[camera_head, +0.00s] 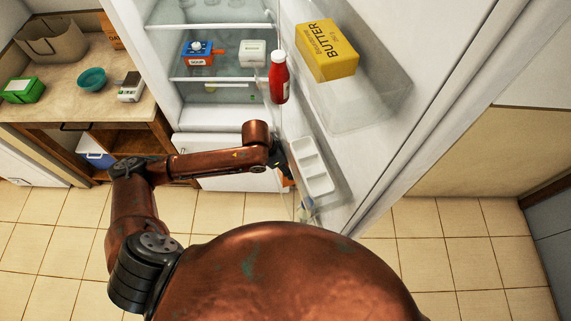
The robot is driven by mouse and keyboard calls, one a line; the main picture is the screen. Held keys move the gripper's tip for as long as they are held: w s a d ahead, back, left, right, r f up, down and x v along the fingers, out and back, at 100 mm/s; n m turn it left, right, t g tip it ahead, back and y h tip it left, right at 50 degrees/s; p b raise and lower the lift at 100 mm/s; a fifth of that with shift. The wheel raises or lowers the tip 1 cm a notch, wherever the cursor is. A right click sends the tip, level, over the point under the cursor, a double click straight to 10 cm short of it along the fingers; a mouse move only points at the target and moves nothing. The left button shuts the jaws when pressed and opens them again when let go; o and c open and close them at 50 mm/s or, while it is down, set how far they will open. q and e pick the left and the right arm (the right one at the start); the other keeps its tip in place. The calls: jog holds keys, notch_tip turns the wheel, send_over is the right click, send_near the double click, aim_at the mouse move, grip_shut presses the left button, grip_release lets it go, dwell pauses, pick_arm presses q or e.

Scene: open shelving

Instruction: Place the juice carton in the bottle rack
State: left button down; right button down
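My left arm comes in from the left and reaches to the open fridge door. My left gripper (282,168) is at the inner side of the door, beside a white egg tray. The forearm hides much of it, so its fingers are not clear. A small orange piece (287,181) shows just below the gripper; it may be part of the juice carton, but I cannot tell whether it is held. The clear lower door rack (306,209) is below, partly hidden behind my body. My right gripper is out of view.
The door holds a yellow butter box (327,50), a red bottle (278,79) and the white egg tray (313,167). A blue-and-orange carton (198,54) and white container (252,53) stand on a fridge shelf. A counter (60,98) is at left.

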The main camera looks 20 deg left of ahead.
pick_arm(q)
jog(key=shift+w+d+f, duration=0.1)
jog(key=shift+d+f, duration=0.05)
jog(key=shift+f, duration=2.2)
jog(key=shift+w+d+f, duration=0.1)
jog(key=c, duration=0.9)
grip_release()
jog(key=shift+f, duration=0.15)
jog(key=p+v, duration=0.1)
jog(key=v, duration=1.1)
